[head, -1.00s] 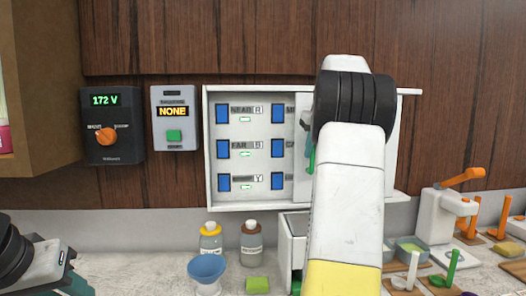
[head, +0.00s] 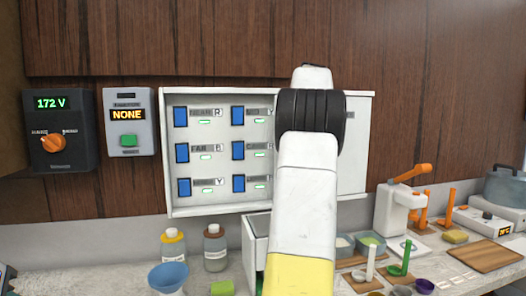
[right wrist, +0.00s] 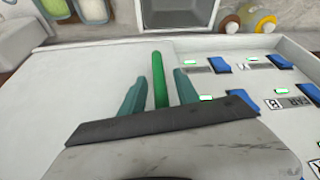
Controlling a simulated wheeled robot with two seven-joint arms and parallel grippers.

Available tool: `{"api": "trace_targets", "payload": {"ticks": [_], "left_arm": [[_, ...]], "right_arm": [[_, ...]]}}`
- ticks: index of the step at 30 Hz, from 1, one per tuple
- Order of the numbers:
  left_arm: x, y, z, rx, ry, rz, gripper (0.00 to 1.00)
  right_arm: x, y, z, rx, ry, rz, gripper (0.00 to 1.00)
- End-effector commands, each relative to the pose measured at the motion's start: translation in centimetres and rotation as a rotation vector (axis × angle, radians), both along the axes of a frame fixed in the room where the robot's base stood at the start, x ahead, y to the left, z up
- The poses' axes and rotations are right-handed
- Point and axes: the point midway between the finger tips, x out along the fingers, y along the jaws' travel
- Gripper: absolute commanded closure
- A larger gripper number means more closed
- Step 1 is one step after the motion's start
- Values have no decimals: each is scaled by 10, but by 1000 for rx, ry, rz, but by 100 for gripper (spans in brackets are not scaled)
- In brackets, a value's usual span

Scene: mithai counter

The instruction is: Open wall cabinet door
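The white wall cabinet (head: 166,205) hangs on the wood wall, and rows of blue switches show in its left part. Its plain white door panel (head: 356,150) covers the right part, partly hidden behind my right arm. In the right wrist view the panel (right wrist: 90,85) fills the left side. My right gripper (right wrist: 160,85) has its teal fingers on either side of the green door handle (right wrist: 159,80), with narrow gaps visible between them. The arm hides handle and fingers in the head view.
Left of the cabinet are a voltage box (head: 60,130) and a box reading NONE (head: 130,122). A white press (head: 397,208) stands right.

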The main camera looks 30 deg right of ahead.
Motion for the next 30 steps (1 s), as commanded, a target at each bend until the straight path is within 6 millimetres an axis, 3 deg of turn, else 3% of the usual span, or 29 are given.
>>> {"api": "trace_targets", "payload": {"ticks": [10,21,30], "left_arm": [[0,0,0,0,0,0,64],[0,0,0,0,0,0,64],[0,0,0,0,0,0,64]], "right_arm": [[-1,0,3,0,0,0,62],[-22,1,56,-2,-1,-1,62],[-30,2,72,0,1,0,62]]}}
